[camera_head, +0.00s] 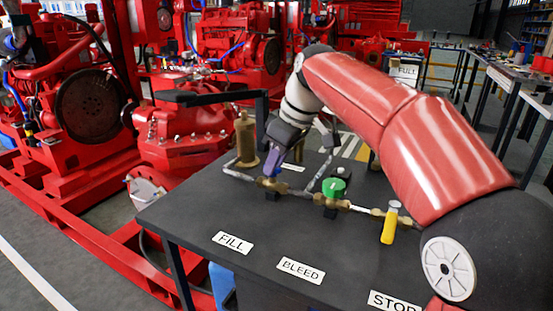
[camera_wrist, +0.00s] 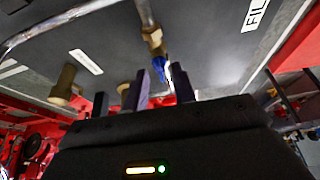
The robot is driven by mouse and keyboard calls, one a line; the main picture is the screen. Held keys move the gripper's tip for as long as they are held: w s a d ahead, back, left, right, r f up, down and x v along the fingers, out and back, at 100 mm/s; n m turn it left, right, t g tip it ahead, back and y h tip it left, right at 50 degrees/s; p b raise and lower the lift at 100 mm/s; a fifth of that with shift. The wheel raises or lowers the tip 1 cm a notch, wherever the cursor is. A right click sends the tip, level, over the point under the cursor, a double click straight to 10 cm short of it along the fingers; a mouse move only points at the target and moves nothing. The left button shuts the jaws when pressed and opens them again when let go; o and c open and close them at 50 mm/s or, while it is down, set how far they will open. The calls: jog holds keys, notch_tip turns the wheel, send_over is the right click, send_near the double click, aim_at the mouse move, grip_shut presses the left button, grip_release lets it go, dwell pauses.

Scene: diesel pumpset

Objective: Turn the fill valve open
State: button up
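The fill valve is a brass fitting with a blue handle (camera_head: 274,164) on the pipe, at the left of the valve row behind the FILL label (camera_head: 232,243). My gripper (camera_head: 279,158) reaches down from above onto this handle, and its dark fingers partly hide it. In the wrist view the blue handle (camera_wrist: 158,66) hangs from the brass body (camera_wrist: 153,40). The two dark fingers (camera_wrist: 158,72) stand on either side of the handle, with a visible gap between them. I cannot tell whether either finger touches the handle.
A green knob (camera_head: 333,187) stands right of the blue handle, and a yellow lever (camera_head: 390,223) further right near STOP. A brass cylinder (camera_head: 246,140) stands behind on the dark table (camera_head: 190,215). Red engines (camera_head: 90,100) fill the left and back.

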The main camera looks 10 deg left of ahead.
jog(key=v, duration=0.7)
jog(key=shift+r, duration=0.35)
jog(key=shift+d, duration=0.15)
